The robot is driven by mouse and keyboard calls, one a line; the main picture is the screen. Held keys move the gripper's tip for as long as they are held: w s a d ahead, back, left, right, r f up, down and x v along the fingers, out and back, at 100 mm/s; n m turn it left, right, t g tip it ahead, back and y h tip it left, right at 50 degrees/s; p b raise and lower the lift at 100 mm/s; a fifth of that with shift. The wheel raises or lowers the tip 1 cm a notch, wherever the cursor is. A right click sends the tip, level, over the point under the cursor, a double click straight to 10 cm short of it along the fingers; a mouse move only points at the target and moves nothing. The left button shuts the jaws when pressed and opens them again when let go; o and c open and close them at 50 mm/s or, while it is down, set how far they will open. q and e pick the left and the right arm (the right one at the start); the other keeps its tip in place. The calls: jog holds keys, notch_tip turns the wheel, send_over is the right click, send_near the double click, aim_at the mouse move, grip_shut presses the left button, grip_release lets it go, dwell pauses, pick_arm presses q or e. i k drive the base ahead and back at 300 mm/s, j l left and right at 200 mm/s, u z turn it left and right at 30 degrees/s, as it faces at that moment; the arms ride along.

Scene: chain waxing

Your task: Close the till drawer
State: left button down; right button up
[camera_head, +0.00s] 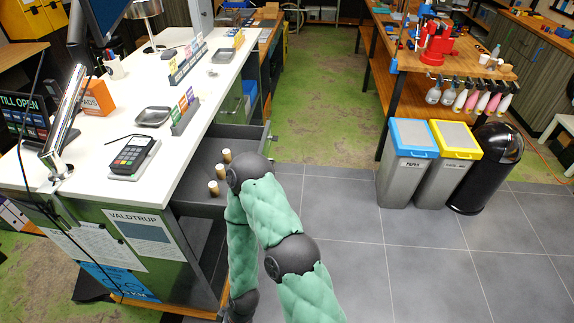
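The till drawer (200,163) is a dark grey tray that stands out from the right side of the white counter (185,100), so it is open. Its far front corner (267,134) shows, but my arm hides much of the near front. Three small tan-and-white cylinders (221,171) stand in a row in the drawer. A green padded arm of mine rises from the bottom edge, bends beside the drawer and goes back down. Neither gripper is in view. I cannot tell whether the arm touches the drawer.
A card terminal (134,154) and a small dark tray (153,116) sit on the counter. A sign reading "TILL OPEN" (22,103) is at the left. Blue-lidded (411,140) and yellow-lidded (455,141) bins and a black bin (489,170) stand at the right. The tiled floor (350,235) between is clear.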

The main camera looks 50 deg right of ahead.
aim_at(191, 197)
jog(key=i+l+z, duration=0.1)
jog(key=z, duration=0.35)
jog(key=i+l+z, duration=0.15)
jog(key=z, duration=0.3)
jog(key=i+l+z, duration=0.15)
jog(key=z, duration=0.25)
jog(key=l+u, duration=0.1)
jog(key=l, duration=0.35)
jog(key=k, duration=0.05)
